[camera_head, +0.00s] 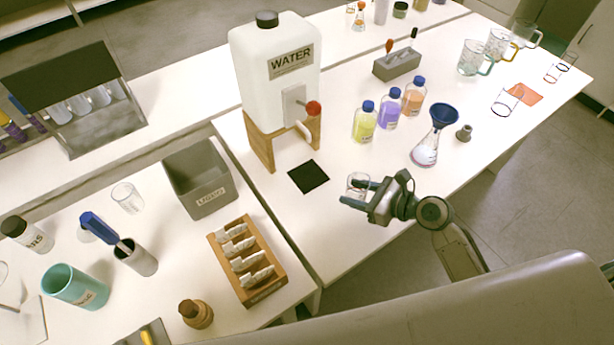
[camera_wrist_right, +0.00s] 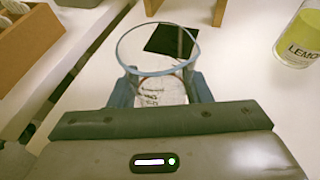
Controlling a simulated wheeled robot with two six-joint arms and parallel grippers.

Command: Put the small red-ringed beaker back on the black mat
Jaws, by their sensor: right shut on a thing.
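My right gripper (camera_head: 357,196) is shut on a small clear glass beaker (camera_head: 357,182), with one finger on each side. The black mat (camera_head: 308,177) lies bare on the table, left of the beaker in the head view. In the wrist view the mat (camera_wrist_right: 171,40) shows just beyond the beaker, partly behind its rim. I cannot tell whether the beaker touches the table. My left gripper is not in view.
A water tank (camera_head: 275,75) on a wooden stand is behind the mat. A yellow bottle (camera_head: 364,122), a purple bottle (camera_head: 389,108) and a flask with a blue funnel (camera_head: 426,148) stand to the right. More beakers (camera_head: 507,100) are far right, near an orange mat (camera_head: 526,94).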

